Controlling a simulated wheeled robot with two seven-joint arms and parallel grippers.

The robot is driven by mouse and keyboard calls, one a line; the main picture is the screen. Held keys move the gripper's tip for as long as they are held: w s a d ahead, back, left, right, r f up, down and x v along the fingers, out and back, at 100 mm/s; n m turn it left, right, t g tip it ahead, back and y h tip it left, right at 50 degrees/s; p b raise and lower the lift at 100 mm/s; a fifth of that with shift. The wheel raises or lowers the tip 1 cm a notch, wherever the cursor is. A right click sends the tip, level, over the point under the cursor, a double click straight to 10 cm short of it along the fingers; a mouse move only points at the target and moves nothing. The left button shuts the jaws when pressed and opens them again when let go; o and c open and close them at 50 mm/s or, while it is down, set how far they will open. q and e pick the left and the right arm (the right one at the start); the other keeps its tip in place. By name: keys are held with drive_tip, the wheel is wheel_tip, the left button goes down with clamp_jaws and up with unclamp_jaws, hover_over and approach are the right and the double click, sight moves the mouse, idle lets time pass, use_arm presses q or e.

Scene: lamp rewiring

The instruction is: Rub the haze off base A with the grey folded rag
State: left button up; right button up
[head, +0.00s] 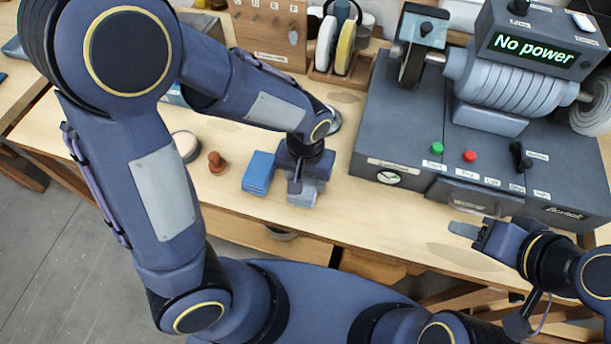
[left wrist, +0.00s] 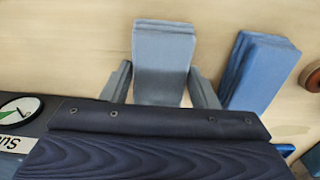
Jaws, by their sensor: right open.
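The grey folded rag (head: 303,196) is on the light wooden table under my left gripper (head: 300,182). In the left wrist view the grey rag (left wrist: 163,70) lies between the two fingers, one along each side; I cannot tell whether they press on it. A round grey disc (head: 335,120) shows partly behind my left wrist; no label shows on it, so I cannot tell whether it is base A. Any haze is not visible. My right gripper (head: 464,229) is open and empty, in front of the grey machine.
A blue folded rag (head: 258,172) lies just left of the grey one. A brown knob-like piece (head: 217,162) and a round tin (head: 185,146) stand further left. The grey machine (head: 400,140), its display reading "No power", fills the right of the table. A disc rack (head: 340,65) stands behind.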

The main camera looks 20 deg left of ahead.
use_arm(q)
drive_tip(key=shift+r+p, duration=2.2)
drive_tip(key=shift+r, duration=0.35)
use_arm(e)
wheel_tip(320, 180, up, 4)
drive_tip(key=shift+r, duration=0.1)
